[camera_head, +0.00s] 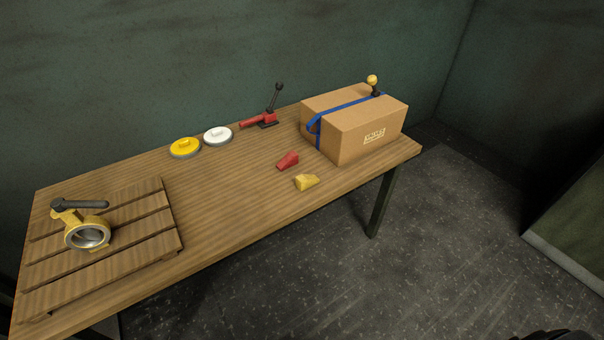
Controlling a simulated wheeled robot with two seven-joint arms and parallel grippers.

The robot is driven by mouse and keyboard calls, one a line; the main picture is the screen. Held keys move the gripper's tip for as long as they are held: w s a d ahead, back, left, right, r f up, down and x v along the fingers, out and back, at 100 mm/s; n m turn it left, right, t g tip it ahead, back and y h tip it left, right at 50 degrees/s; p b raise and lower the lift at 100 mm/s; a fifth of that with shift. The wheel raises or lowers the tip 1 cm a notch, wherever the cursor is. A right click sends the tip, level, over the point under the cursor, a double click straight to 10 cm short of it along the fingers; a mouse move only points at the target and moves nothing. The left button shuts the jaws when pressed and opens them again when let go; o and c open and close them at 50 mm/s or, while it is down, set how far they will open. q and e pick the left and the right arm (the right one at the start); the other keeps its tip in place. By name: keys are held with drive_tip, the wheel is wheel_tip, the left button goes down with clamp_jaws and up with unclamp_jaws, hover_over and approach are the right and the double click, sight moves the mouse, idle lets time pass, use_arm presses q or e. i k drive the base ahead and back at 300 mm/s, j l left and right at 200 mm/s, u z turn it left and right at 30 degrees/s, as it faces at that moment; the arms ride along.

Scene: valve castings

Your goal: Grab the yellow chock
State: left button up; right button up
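The yellow chock (307,182) is a small wedge lying on the wooden table near its front edge, in front of the cardboard box. A red chock (287,160) of similar shape lies just behind it and a little to the left, apart from it. Nothing covers the yellow chock. Neither of my grippers shows in the head view.
A cardboard box (370,133) with a blue strap stands at the table's right end. A red toggle clamp (262,120), a white disc (217,135) and a yellow disc (185,148) lie along the back. A valve casting (88,234) rests on a slatted pallet (150,262) at left.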

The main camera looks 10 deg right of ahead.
sight(303, 181)
drive_tip(key=i+l, duration=0.1)
drive_tip(key=l, duration=1.15)
drive_tip(key=i+l, duration=0.15)
drive_tip(key=l, duration=0.5)
drive_tip(key=i+l, duration=0.1)
drive_tip(key=l, duration=0.55)
